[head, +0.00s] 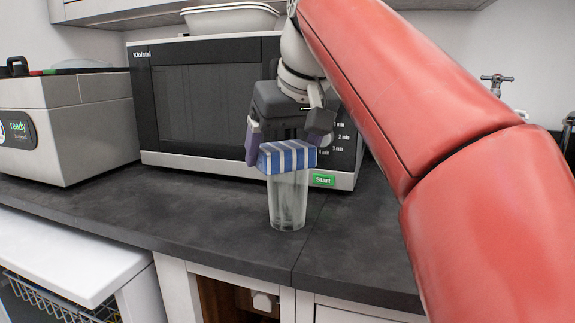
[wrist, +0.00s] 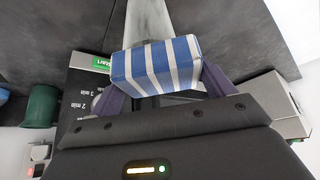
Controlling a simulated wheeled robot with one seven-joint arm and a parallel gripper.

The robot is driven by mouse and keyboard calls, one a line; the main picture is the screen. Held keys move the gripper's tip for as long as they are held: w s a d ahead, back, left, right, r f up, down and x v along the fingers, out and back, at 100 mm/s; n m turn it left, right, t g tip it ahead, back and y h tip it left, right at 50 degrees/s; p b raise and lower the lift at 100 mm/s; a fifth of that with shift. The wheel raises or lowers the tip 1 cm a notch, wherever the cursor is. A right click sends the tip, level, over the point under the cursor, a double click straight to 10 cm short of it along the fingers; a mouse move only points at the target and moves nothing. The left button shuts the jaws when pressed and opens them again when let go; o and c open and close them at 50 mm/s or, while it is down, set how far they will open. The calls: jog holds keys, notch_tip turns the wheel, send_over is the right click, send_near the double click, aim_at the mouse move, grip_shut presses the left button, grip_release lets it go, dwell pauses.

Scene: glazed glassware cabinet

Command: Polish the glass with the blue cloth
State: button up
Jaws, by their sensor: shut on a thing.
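The glass (head: 288,203) is a clear tumbler standing upright on the dark counter in front of the microwave. The blue cloth (head: 287,156) is a blue-and-white striped block shape, and it covers the top of the glass in the head view. My gripper (head: 283,140) is above the glass, pointing down, with its fingers shut on the cloth. In the wrist view the cloth (wrist: 157,65) sits between the purple fingers, and part of the glass (wrist: 148,22) shows beyond it. The rim of the glass is hidden, so I cannot tell whether the cloth touches it or reaches inside.
A microwave (head: 205,105) stands close behind my gripper, with a white dish (head: 230,18) on top. A grey appliance (head: 65,125) is at the left. The dark counter (head: 180,210) is clear left of the glass. A tap (head: 496,84) is at the right.

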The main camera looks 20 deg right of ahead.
jog(key=shift+d, duration=1.35)
jog(key=shift+a, duration=2.15)
jog(key=shift+d, duration=2.2)
notch_tip(320, 180, up, 7)
jog(key=shift+w+f, duration=0.1)
jog(key=shift+f, duration=0.05)
jog(key=shift+r, duration=0.2)
